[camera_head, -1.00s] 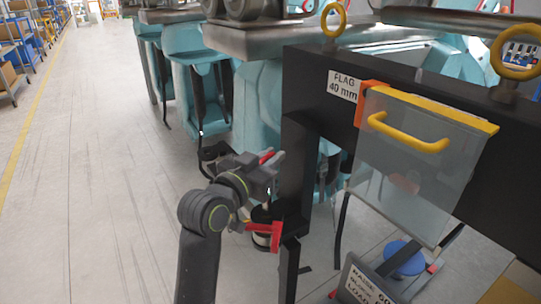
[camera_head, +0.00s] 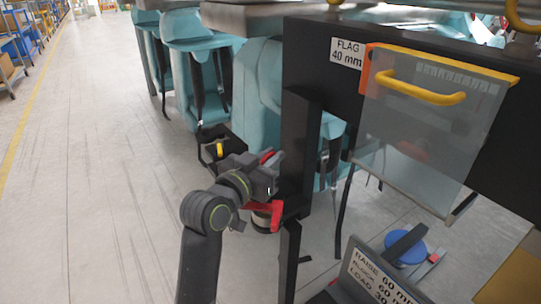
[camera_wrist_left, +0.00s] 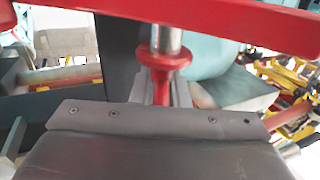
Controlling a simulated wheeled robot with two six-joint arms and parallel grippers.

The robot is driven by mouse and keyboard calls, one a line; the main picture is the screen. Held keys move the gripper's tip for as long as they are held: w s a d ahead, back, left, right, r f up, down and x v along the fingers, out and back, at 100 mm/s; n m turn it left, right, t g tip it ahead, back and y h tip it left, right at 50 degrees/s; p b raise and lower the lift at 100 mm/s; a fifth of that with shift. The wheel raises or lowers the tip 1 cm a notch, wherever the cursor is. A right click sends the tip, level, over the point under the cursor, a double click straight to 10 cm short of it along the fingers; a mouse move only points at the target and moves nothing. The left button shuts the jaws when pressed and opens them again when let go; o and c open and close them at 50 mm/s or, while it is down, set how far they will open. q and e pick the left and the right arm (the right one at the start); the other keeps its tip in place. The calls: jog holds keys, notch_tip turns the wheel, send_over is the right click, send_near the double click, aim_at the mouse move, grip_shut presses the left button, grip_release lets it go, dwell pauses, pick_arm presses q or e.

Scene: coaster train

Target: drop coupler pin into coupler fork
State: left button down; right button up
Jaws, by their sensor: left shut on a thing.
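My left gripper (camera_head: 268,172) is at the dark post, just above a red bracket (camera_head: 262,216). It is shut on the coupler pin, which in the left wrist view has a red collar and stem (camera_wrist_left: 163,62) below a silver shaft (camera_wrist_left: 168,35). The shaft meets a red bar (camera_wrist_left: 225,18) across the top of that view; whether it passes through or behind the bar is hidden. In the head view the gripper covers most of the pin. I cannot tell for certain which part is the coupler fork. My right gripper is out of view.
The dark post (camera_head: 299,150) stands right beside the gripper. A dark bracket with a yellow piece (camera_head: 219,150) sits behind it, near the teal cars (camera_head: 203,62). A clear panel with a yellow handle (camera_head: 420,92) is at the right. The floor at left is open.

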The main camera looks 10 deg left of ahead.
pick_arm(q)
jog(key=shift+f+b, duration=1.2)
jog(key=shift+f, duration=0.6)
jog(key=c, duration=1.3)
grip_release()
jog(key=shift+f, duration=0.1)
